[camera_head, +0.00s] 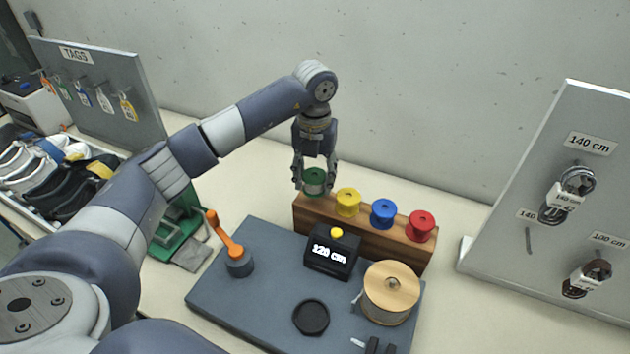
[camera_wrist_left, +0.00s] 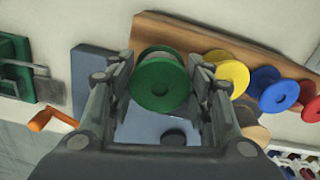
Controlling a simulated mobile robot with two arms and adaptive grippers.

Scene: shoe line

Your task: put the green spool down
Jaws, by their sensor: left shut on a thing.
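The green spool (camera_head: 314,181) is between the fingers of my left gripper (camera_head: 315,178), at the left end of the wooden rack (camera_head: 390,242). In the left wrist view the green spool (camera_wrist_left: 160,82) sits between the two fingers (camera_wrist_left: 160,90), which are shut on it. It overlaps the rack's left end in both views; I cannot tell whether it touches the rack. A yellow spool (camera_head: 348,202), a blue spool (camera_head: 383,213) and a red spool (camera_head: 421,225) stand in a row on the rack. My right gripper is not in view.
In front of the rack, a grey mat (camera_head: 265,300) carries a black display (camera_head: 332,255) reading 120 cm, a large wooden reel (camera_head: 390,290), a black round dish (camera_head: 311,317) and an orange-handled crank (camera_head: 232,250). A pegboard (camera_head: 550,220) stands at right, a tags board (camera_head: 100,90) at left.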

